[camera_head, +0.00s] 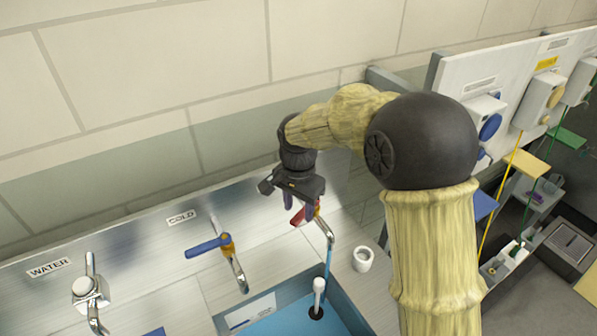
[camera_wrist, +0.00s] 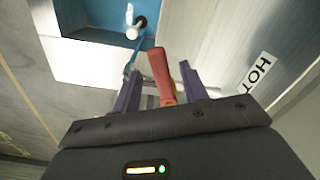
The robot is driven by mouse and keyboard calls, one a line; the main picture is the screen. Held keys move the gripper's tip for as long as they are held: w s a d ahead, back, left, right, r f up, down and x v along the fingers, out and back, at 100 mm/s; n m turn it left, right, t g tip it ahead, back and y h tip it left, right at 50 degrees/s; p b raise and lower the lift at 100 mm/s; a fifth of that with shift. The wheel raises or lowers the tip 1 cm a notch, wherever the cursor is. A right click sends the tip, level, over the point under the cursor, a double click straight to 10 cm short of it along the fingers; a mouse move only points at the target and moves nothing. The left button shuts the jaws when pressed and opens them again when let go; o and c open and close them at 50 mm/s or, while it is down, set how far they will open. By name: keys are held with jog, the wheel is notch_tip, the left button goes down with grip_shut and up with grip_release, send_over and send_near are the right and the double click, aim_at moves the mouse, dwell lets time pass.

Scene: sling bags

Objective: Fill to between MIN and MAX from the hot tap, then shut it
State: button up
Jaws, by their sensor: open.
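The hot tap has a red lever (camera_head: 301,215) and a chrome spout (camera_head: 325,232). A thin blue stream (camera_head: 327,262) runs from the spout into the sink basin (camera_head: 222,321), which holds blue water (camera_head: 290,324). A white standpipe (camera_head: 318,288) stands up in the basin. My gripper (camera_head: 297,207) is over the lever, its purple fingers open. In the wrist view the red lever (camera_wrist: 161,72) lies between the spread fingers, with gaps visible. The HOT label (camera_wrist: 254,73) is at right. I cannot read any MIN or MAX marks.
The cold tap (camera_head: 212,246), with a blue lever, and a tap marked WATER (camera_head: 90,288) are to the left. A white cup (camera_head: 362,259) stands right of the basin.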

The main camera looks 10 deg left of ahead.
aim_at(299, 216)
notch_tip(299, 216, up, 16)
jog(key=b, duration=0.1)
jog(key=shift+f, duration=0.15)
dwell(0.3)
jog(key=s+d+f+n+t, duration=0.1)
jog(key=s+d+f, duration=0.3)
jog(key=d+f, duration=0.2)
jog(key=s+d+f+n, duration=0.2)
jog(key=s+d+f, duration=0.2)
jog(key=d, duration=0.7)
jog(key=s+d+f+n+t, duration=0.1)
jog(key=s+d+f+n, duration=0.1)
jog(key=s+d+f, duration=0.3)
jog(key=d+f, duration=0.4)
jog(key=shift+t, duration=0.3)
dwell(3.9)
